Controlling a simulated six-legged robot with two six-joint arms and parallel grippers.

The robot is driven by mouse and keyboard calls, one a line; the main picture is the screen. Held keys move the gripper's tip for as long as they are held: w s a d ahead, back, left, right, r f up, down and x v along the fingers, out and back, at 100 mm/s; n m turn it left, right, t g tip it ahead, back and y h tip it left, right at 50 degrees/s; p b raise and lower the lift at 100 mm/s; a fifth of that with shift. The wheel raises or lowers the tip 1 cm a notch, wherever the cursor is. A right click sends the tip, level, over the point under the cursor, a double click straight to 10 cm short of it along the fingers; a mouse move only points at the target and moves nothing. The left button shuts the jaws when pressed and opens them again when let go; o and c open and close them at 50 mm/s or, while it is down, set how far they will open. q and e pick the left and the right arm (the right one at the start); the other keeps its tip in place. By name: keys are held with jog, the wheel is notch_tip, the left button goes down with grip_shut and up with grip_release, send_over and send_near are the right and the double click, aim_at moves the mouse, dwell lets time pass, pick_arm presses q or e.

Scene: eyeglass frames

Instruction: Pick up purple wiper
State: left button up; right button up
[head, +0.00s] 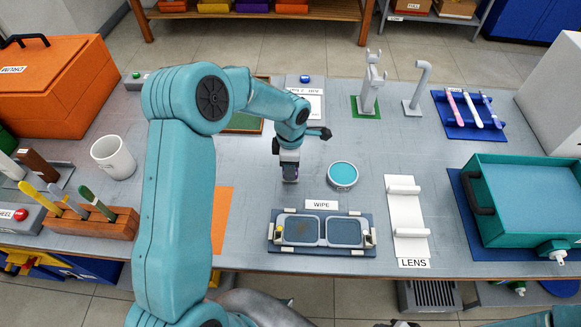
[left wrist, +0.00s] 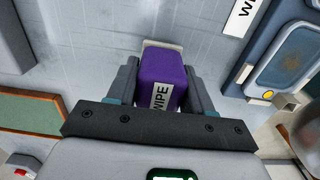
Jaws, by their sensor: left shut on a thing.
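The purple wiper (left wrist: 164,73) is a small purple block with a "WIPE" label, seen in the left wrist view between the two fingers of my left gripper (left wrist: 165,88). The fingers are shut on its sides. In the head view my left gripper (head: 289,172) points down at the middle of the table, behind the lens holder, with a bit of the purple wiper (head: 290,172) showing at its tip. A pale edge shows at the wiper's far end. I cannot tell whether the wiper touches the table. My right gripper is not in view.
A lens holder (head: 322,249) with two lenses and a "WIPE" sign (head: 321,204) stands in front. A teal round dish (head: 342,175) is close on the right. A white lens stand (head: 408,215), a teal tray (head: 530,205) and a wooden tool block (head: 92,220) stand farther out.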

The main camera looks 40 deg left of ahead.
pick_arm(q)
notch_tip(320, 180, up, 19)
